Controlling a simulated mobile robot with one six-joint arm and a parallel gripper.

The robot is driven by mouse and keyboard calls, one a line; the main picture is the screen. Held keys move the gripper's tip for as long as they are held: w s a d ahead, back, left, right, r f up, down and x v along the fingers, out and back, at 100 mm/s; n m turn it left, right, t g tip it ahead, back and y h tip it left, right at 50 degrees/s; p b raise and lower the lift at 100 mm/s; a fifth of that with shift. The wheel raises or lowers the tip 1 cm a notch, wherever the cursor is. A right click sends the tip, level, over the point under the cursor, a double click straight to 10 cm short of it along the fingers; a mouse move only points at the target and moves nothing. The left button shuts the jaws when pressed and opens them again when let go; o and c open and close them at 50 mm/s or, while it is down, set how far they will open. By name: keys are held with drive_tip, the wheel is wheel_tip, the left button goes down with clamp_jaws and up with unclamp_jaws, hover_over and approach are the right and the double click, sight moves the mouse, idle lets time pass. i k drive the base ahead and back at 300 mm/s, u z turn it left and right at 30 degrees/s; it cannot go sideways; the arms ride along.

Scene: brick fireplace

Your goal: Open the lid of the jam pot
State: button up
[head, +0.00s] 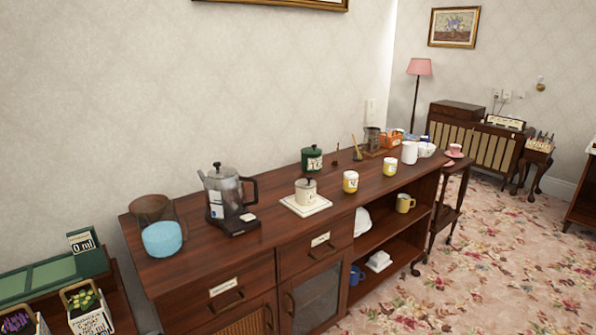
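A cream lidded pot (306,192) with a dark knob and a label stands on a white square tile (305,206) near the middle of the sideboard top. Its lid appears to be on. A green lidded pot (312,160) with a pale label stands behind it, also with its lid on. The labels are too small to read, so I cannot tell which one is the jam pot. My gripper does not show in the head view.
The wooden sideboard (270,236) also bears a kettle (225,190), a blue round thing (162,239), yellow-and-white jars (350,181) and a white jug (409,152). Flowered carpet (480,270) lies clear at the right.

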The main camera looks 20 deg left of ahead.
sight(308, 183)
drive_tip(key=i, duration=0.7)
drive_tip(key=z, duration=0.4)
drive_tip(key=k, duration=0.2)
drive_tip(key=u, duration=2.5)
drive_tip(key=i, duration=0.6)
drive_tip(key=u, duration=0.1)
